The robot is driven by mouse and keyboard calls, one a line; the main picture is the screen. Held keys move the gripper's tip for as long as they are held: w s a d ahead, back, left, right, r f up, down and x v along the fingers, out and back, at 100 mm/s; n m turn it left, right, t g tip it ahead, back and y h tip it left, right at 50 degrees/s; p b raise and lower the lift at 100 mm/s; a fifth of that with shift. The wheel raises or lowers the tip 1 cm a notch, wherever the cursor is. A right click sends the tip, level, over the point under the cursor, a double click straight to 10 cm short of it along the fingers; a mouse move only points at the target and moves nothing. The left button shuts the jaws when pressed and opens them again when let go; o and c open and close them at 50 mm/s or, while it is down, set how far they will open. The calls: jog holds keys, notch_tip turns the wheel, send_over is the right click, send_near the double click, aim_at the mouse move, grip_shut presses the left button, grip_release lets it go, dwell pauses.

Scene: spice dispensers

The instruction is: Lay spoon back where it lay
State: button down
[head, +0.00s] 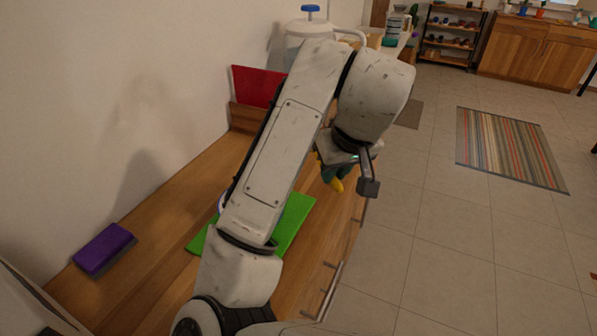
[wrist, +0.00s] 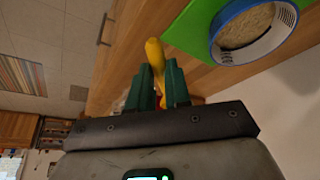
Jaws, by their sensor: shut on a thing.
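My gripper (wrist: 155,86) has green fingers and is shut on a yellow spoon (wrist: 155,52) in the wrist view, with part of the spoon sticking out past the fingertips. In the head view my gripper (head: 332,172) and a bit of the yellow spoon (head: 337,185) show below my wrist, near the front edge of the wooden counter. The spoon appears held above the counter; the exact gap cannot be told. A blue-rimmed bowl (wrist: 227,52) with grainy contents stands on a green board (wrist: 190,30). My arm hides most of the bowl in the head view.
The green board (head: 295,220) lies on the wooden counter (head: 180,215). A purple block-like item (head: 103,248) lies at the near left. A red panel (head: 256,86) and a clear dispenser with a blue knob (head: 310,10) stand at the back. Drawer handles (head: 330,290) project at the counter front.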

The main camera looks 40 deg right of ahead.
jog(key=w+d+f, duration=0.1)
jog(key=w, duration=0.1)
jog(key=w+d+f, duration=0.1)
jog(key=w, duration=0.1)
jog(key=w+d+f+b, duration=0.1)
jog(key=w, duration=0.2)
jog(key=shift+d+f, duration=0.25)
jog(key=shift+f, duration=0.05)
send_over(310, 188)
jog(key=f, duration=0.5)
jog(key=shift+s+a+b, duration=0.15)
jog(key=shift+s+b, duration=0.15)
jog(key=shift+w+f, duration=0.15)
jog(key=shift+f, duration=0.1)
jog(key=shift+w+f, duration=0.15)
jog(key=shift+f, duration=1.55)
jog(key=shift+f, duration=0.15)
jog(key=c, duration=1.1)
grip_release()
